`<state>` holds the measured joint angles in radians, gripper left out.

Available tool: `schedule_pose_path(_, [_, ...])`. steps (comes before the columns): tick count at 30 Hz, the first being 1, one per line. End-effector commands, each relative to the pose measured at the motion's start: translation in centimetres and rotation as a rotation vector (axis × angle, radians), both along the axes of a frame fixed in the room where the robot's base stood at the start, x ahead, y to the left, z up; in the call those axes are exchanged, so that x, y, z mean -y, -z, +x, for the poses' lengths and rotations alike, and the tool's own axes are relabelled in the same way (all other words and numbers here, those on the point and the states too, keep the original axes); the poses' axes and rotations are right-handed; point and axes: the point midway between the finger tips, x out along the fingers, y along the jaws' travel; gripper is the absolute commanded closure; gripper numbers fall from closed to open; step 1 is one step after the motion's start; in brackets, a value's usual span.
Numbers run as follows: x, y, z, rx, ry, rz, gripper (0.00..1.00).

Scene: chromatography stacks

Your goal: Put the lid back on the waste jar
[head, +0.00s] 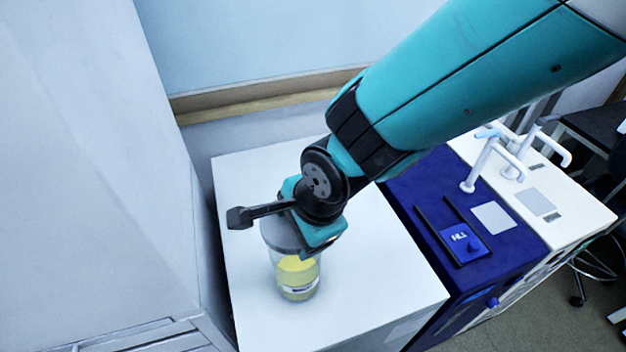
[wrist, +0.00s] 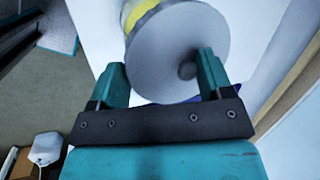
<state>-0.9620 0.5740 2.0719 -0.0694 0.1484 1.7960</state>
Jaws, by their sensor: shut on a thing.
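The waste jar (head: 299,279) is clear, with yellow contents and a pale label, and stands upright on the white bench top. The round grey lid (head: 277,235) is at the jar's mouth; I cannot tell whether it is seated or slightly above. My gripper (head: 312,243) is shut on the lid, and my wrist hides part of it. In the wrist view the lid (wrist: 170,45) is a grey disc at and between the two fingers of my gripper (wrist: 161,72), with a dark round spot near the right finger. The jar's yellow (wrist: 138,10) shows behind it.
The white bench top (head: 255,315) is clear around the jar. A tall pale cabinet (head: 90,170) stands close on the left. To the right is a dark blue unit (head: 420,195) with a tray, then a white unit with pale taps (head: 480,165). A wall is behind.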

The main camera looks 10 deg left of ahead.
Motion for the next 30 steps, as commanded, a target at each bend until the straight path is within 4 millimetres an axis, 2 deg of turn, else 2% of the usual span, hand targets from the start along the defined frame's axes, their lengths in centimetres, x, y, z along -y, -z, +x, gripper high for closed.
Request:
schedule_pose_path(18, [0.0,5.7,0.0,0.000,0.000,0.000,0.49])
schedule_pose_path(30, [0.0,6.0,0.0,0.000,-0.001,0.000,0.49])
